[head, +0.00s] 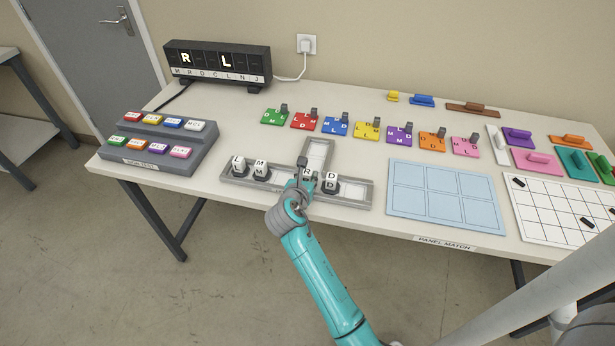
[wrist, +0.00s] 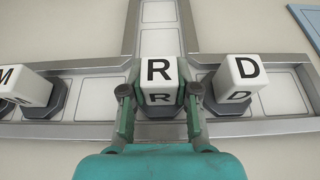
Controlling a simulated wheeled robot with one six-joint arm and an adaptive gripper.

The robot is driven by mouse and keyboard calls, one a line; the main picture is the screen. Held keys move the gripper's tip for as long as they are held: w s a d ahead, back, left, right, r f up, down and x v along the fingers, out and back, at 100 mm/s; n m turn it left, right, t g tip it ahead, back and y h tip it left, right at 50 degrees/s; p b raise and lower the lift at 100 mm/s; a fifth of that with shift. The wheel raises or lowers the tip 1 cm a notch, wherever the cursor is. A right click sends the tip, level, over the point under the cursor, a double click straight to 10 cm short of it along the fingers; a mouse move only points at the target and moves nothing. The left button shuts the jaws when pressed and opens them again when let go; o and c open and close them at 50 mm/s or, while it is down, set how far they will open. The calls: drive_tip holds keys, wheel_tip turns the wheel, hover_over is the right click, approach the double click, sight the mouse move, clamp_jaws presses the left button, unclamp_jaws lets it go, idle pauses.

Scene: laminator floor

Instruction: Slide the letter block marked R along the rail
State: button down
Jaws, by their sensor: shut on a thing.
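The letter block marked R (wrist: 159,72) is a white block on a dark base. It sits at the junction where the rail's side branch meets its long row, and it also shows in the head view (head: 308,175). My gripper (wrist: 158,98) is shut on it, with one finger at each side. The grey rail (head: 363,183) is T-shaped, with pale slots. The branch (wrist: 160,14) beyond the R block is empty. The D block (wrist: 240,76) stands just right of the R block. The M block (wrist: 22,87) stands to the left, with a free slot (wrist: 97,98) between.
The L block (head: 238,164) stands at the rail's left end. A display (head: 217,64) at the back shows R and L lit. A button console (head: 155,143) stands at left. Coloured lettered plates (head: 336,126) lie behind the rail. A light blue panel (head: 446,197) lies to the right.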

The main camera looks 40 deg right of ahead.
drive_tip(key=c, duration=0.8)
unclamp_jaws()
drive_tip(key=v, duration=1.2)
drive_tip(key=shift+o, duration=0.2)
